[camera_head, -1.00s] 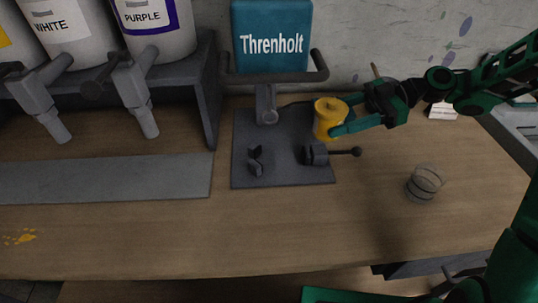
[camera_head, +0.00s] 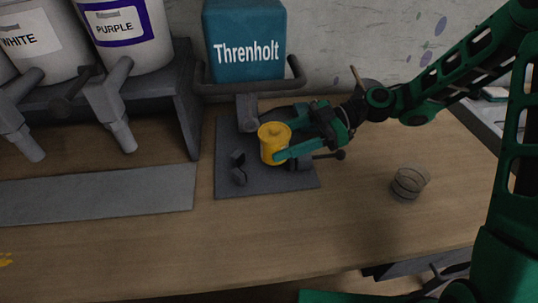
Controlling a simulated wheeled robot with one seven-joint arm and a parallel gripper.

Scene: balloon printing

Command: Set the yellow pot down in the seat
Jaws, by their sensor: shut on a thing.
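The yellow pot (camera_head: 271,147) is upright, with a yellow lid and a small knob. My gripper (camera_head: 287,141) is shut on the pot from the right and back. The pot appears over the grey base plate (camera_head: 228,180) of the press, in front of its column. The seat's left jaw (camera_head: 239,167) stands on the plate to the left of the pot. The right jaw (camera_head: 300,163) with its handle (camera_head: 337,155) is partly hidden behind the gripper finger. I cannot tell whether the pot touches the plate or hangs above it.
The blue Threnholt press head (camera_head: 245,45) and its grey bar stand behind the plate. A paint rack with white and purple (camera_head: 121,30) tanks is at the left. The front table strip is clear.

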